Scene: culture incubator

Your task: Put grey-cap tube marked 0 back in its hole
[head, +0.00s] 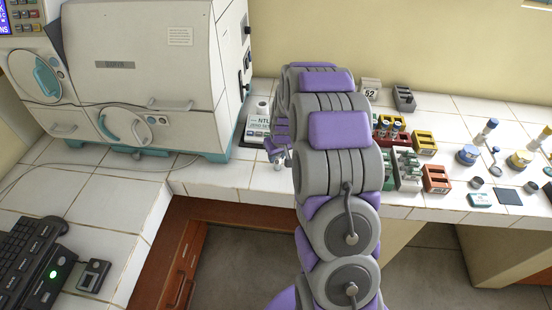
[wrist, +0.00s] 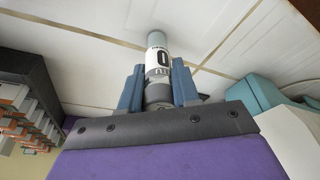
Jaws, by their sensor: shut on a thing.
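The tube marked 0 (wrist: 158,56) is in my gripper (wrist: 158,88) in the wrist view. Its white label with a black 0 shows between the blue fingers, and its grey cap end (wrist: 158,94) lies nearer the palm. The fingers are shut on it from both sides. The tube's far end points at the white tiled surface; I cannot tell whether it touches. In the head view my gripper (head: 277,152) is left of the arm, near the bench's front edge; the tube is not clear there. Its hole cannot be made out.
A white-topped scale (head: 257,128) stands beside the gripper, right of the big incubator (head: 145,60). Right of my arm are a green-and-white rack (head: 407,168), a yellow block (head: 424,142) and a brown-red block (head: 436,178). My arm hides part of the bench.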

